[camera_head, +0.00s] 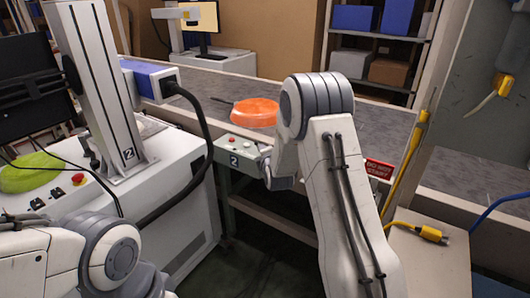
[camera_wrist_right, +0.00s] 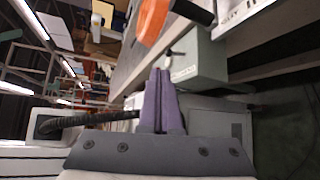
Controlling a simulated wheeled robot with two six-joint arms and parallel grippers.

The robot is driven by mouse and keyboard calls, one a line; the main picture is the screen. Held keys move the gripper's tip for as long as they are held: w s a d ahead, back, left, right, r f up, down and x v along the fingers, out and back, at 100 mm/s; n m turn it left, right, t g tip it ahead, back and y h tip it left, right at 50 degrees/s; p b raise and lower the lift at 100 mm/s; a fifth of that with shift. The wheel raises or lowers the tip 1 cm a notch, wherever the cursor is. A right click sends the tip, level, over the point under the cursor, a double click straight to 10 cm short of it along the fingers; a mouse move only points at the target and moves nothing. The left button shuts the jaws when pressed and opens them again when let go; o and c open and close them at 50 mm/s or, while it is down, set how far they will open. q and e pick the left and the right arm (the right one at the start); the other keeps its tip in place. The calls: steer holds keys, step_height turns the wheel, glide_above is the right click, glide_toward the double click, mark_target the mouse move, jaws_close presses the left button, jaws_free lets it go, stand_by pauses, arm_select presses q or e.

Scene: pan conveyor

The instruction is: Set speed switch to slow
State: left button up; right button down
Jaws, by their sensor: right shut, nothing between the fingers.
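In the head view my right gripper (camera_head: 264,166) is at the box's right end, partly hidden by my arm. My left gripper is out of view. The switch's setting is not readable.
An orange pan (camera_head: 254,112) lies on the grey conveyor (camera_head: 213,92) behind the box. A white machine (camera_head: 180,158) with a red button (camera_head: 78,179) and a green pan (camera_head: 30,172) stands at the left. A yellow post (camera_head: 404,160) and red sign (camera_head: 379,169) are at the right.

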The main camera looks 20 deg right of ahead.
steer(key=shift+v, duration=1.4)
steer(key=shift+w+r, duration=0.15)
steer(key=shift+r, duration=0.05)
